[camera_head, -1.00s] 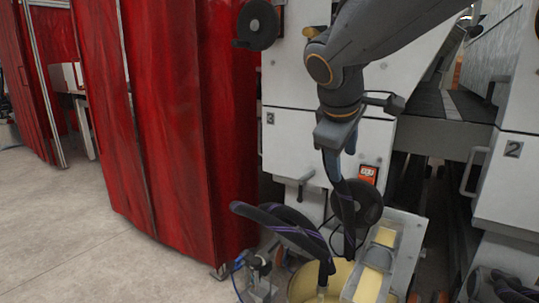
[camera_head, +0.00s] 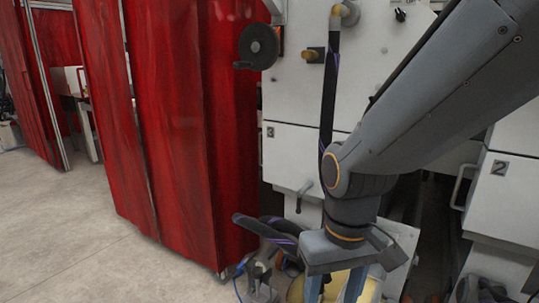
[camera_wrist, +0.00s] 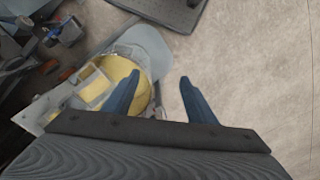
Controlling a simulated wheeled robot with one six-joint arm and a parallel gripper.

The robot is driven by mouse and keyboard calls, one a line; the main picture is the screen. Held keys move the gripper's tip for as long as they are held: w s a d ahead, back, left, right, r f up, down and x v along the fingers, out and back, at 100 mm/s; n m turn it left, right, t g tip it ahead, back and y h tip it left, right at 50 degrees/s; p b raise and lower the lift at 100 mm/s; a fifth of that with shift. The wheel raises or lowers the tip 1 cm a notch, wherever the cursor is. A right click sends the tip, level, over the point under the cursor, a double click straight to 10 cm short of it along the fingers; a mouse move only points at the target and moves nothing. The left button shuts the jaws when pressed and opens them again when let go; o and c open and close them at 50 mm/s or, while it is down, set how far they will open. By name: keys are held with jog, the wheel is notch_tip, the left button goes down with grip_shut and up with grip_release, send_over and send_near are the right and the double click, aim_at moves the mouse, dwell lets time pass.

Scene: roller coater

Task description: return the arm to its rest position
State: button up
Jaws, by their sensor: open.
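My arm reaches in from the upper right in the head view and bends down at the elbow. My gripper (camera_head: 336,288) points down in front of the white machine, low in the picture. Its two fingers are spread apart. In the wrist view my gripper (camera_wrist: 160,80) is open, with nothing between the blue-grey fingers. A yellow round part (camera_wrist: 122,84) lies beyond the left finger, and bare floor (camera_wrist: 235,60) shows beyond the right one. The fingertips are cut off at the bottom of the head view.
A dark hose (camera_head: 328,90) hangs from a fitting on the white machine (camera_head: 295,155). Another dark hose (camera_head: 262,228) lies low beside the yellow part (camera_head: 300,290). Red curtains (camera_head: 170,120) stand to the left. Open floor (camera_head: 70,230) lies at the lower left.

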jog(key=s+d+r+m+p, duration=0.1)
jog(key=d+r+m+p, duration=0.1)
jog(key=d+r+p, duration=0.6)
jog(key=shift+d+r+m+p, duration=0.3)
jog(key=shift+r+p, duration=0.65)
jog(key=shift+p, duration=1.75)
jog(key=shift+s, duration=0.1)
